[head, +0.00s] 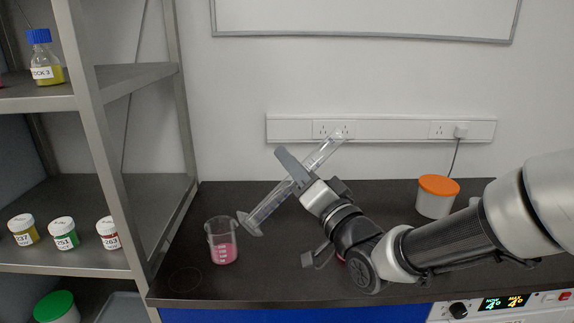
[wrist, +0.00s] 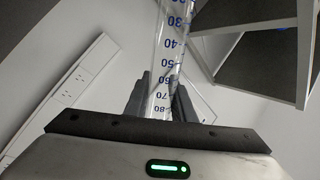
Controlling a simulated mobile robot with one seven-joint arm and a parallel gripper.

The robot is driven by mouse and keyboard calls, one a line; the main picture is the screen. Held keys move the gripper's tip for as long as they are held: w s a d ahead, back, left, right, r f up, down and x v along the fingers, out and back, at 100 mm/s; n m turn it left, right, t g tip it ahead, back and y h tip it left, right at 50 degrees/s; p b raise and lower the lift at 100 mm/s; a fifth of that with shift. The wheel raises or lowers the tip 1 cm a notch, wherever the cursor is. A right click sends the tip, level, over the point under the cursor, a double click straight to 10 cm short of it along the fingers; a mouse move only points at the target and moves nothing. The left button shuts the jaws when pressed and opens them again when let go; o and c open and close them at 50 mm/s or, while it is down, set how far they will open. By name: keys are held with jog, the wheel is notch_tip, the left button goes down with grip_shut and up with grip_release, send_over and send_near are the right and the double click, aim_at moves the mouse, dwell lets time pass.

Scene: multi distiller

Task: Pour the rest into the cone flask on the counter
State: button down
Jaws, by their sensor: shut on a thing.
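My gripper (head: 297,178) is shut on a clear graduated cylinder (head: 268,207), held tilted above the counter. The cylinder's wide end points down to the left, its other end up to the right. In the wrist view the cylinder (wrist: 166,62) stands between the fingers (wrist: 160,100), with blue scale marks; I see no coloured liquid in it. A glass beaker (head: 222,242) with pink liquid stands on the counter, left of the cylinder's low end and apart from it. No cone flask shows clearly; a small pink patch (head: 340,258) shows beside my wrist, mostly hidden by the arm.
A metal shelf (head: 110,125) with labelled jars (head: 63,233) and a blue-capped bottle (head: 44,60) stands at the left. An orange-lidded tub (head: 437,196) stands at the back right. A device with a display (head: 505,302) is at the front right. The counter (head: 200,275) is clear in front of the beaker.

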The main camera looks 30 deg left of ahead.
jog(key=shift+w+d+f+n+g, duration=0.15)
jog(key=shift+f+n+g, duration=0.25)
jog(key=shift+n, duration=0.3)
jog(key=f+n, duration=0.1)
jog(key=w+n+b, duration=0.1)
jog(key=d+f+n+g+b, duration=0.1)
jog(key=n, duration=0.1)
jog(key=shift+w+d+f, duration=0.1)
jog(key=shift+w+f, duration=0.2)
jog(key=shift+b, duration=0.3)
